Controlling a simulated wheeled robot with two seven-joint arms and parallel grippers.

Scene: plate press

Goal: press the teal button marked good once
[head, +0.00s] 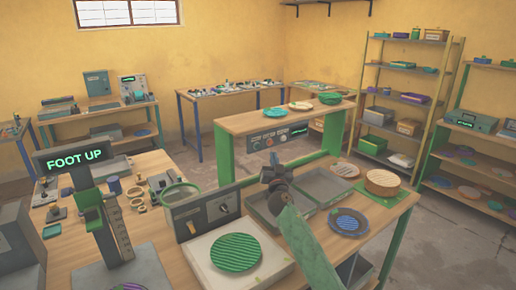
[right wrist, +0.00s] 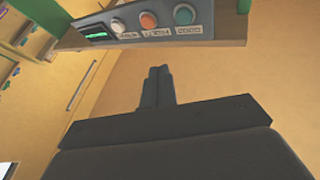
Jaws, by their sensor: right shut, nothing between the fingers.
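The teal button (right wrist: 185,14) is the rightmost of three round buttons on a grey panel (right wrist: 215,22) in the right wrist view. The label below it seems to read GOOD, though it is small and turned over. My right gripper (right wrist: 157,72) is shut and empty, its fingertips a little apart from the panel and left of the teal button in that picture. In the head view the right gripper (head: 268,170) is in front of and below the panel (head: 279,138), under the green-framed shelf. My left gripper is not in view.
An orange button (right wrist: 148,20) is beside the teal one, with a pale button (right wrist: 118,26) and a lit display (right wrist: 95,33) further left. The shelf (head: 280,118) is above the panel. Grey trays (head: 322,187) stand below it. A press with a FOOT UP sign (head: 75,158) stands left.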

